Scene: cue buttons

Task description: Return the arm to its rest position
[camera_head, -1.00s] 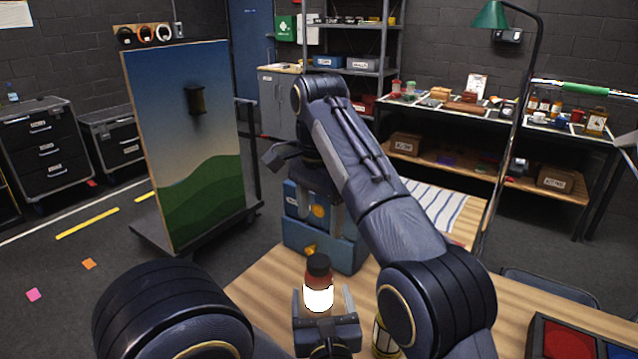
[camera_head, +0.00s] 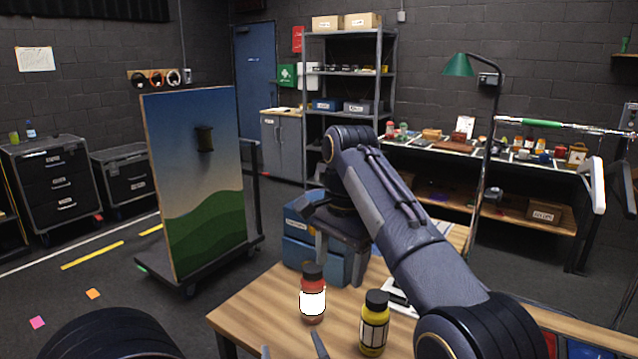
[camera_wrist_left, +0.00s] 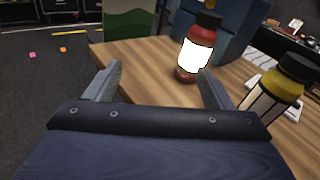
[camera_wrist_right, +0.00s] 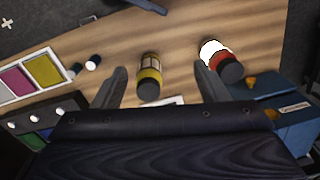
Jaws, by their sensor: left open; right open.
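My left gripper (camera_head: 291,347) is open and empty at the bottom edge of the head view, on the near side of a red bottle with a white label and dark cap (camera_head: 313,296). In the left wrist view its open fingers (camera_wrist_left: 159,74) are apart from that bottle (camera_wrist_left: 197,50). My right gripper (camera_head: 339,258) is open and raised over the far part of the table, with its arm crossing from the right. The right wrist view shows its fingers (camera_wrist_right: 159,72) with nothing between them gripped. A yellow bottle with a black cap (camera_head: 374,325) stands right of the red one.
The wooden table (camera_head: 255,312) carries blue boxes (camera_head: 300,251) behind the bottles. A painted board (camera_head: 200,190) stands on a wheeled base at left. The right wrist view shows pink and yellow panels (camera_wrist_right: 42,70) at the table's side. Open floor lies at left.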

